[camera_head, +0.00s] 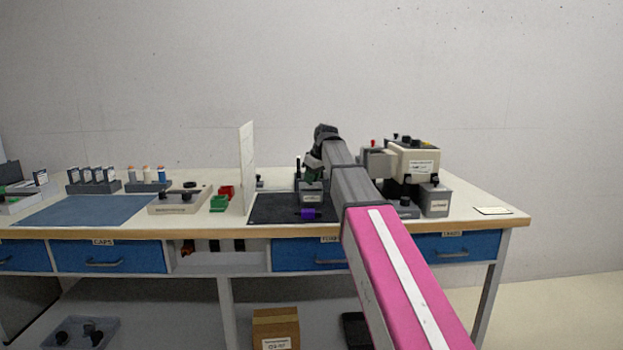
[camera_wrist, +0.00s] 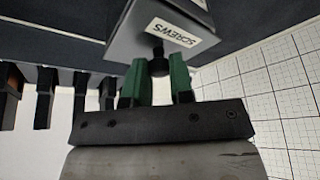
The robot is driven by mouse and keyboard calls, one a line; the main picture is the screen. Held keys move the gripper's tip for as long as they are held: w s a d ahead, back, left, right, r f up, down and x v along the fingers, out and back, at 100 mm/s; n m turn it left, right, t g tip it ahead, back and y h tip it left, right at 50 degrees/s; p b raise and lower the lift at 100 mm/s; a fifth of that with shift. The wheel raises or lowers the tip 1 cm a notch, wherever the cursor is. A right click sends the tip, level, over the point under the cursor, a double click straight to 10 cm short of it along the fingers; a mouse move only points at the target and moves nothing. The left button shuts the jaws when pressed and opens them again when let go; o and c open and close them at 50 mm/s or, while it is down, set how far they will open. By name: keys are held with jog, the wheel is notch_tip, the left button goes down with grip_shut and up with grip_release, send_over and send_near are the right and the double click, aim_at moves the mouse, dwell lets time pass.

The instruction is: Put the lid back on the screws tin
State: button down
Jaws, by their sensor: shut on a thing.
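My gripper (camera_wrist: 157,72) has green fingers closed on a black knob (camera_wrist: 158,64), which I take to be the lid's. The grey screws tin with its white SCREWS label (camera_wrist: 172,33) is right beyond the knob in the wrist view. In the head view my gripper (camera_head: 313,172) is over the dark mat, just above a small grey labelled tin (camera_head: 311,188). The lid's edge does not show clearly, so I cannot tell whether it is seated on the tin or just above it.
A white upright panel (camera_head: 247,168) stands left of the dark mat (camera_head: 268,209). A purple block (camera_head: 308,214) lies at the mat's front. A cream machine (camera_head: 414,161) and another grey tin (camera_head: 434,200) stand to the right. A blue mat (camera_head: 85,210) at left is bare.

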jog(key=shift+c, duration=2.2)
grip_release()
jog(key=shift+r, duration=3.5)
grip_shut()
